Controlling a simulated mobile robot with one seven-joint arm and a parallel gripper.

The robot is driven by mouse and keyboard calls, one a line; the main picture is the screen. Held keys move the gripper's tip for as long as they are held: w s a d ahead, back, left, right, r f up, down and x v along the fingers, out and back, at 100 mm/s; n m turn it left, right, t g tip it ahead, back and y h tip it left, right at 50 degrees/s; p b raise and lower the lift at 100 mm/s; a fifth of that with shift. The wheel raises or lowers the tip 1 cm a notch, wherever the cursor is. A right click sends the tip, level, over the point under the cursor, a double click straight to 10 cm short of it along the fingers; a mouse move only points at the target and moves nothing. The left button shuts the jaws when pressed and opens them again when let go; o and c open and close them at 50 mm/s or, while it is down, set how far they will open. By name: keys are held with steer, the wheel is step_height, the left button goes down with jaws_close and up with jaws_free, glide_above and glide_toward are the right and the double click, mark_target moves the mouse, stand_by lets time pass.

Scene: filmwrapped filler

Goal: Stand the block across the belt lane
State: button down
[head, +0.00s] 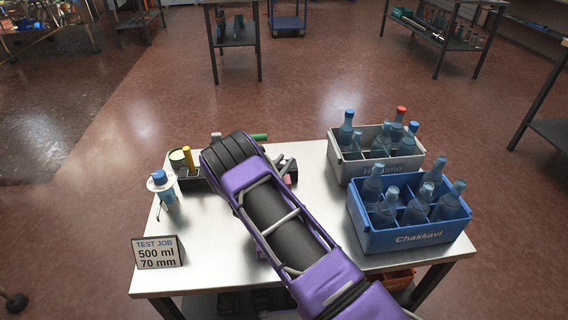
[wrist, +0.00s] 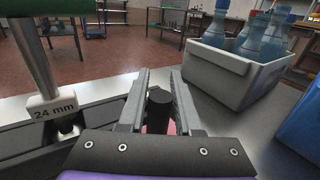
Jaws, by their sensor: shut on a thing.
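My gripper (wrist: 160,85) points away from the wrist camera, its two grey fingers closed around a dark round-topped piece (wrist: 158,108). A pinkish part (wrist: 171,128) shows just below and beside that piece; I cannot tell whether it belongs to it. In the head view a small pink patch (head: 288,180) shows beside my arm, which hides most of the gripper area. I cannot tell whether the held piece is the block. No belt lane can be made out; the black tray-like fixture (head: 196,184) on the table is partly hidden behind my arm.
A grey crate (head: 352,170) and a blue crate (head: 385,238) of bottles stand on the table's right. A post with a "24 mm" tag (wrist: 53,104) stands left of my gripper. A blue-capped bottle (head: 161,190) and a sign (head: 159,252) stand left.

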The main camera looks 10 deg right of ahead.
steer(key=c, duration=1.1)
jaws_free()
steer(key=shift+f, duration=0.1)
steer(key=o, duration=0.5)
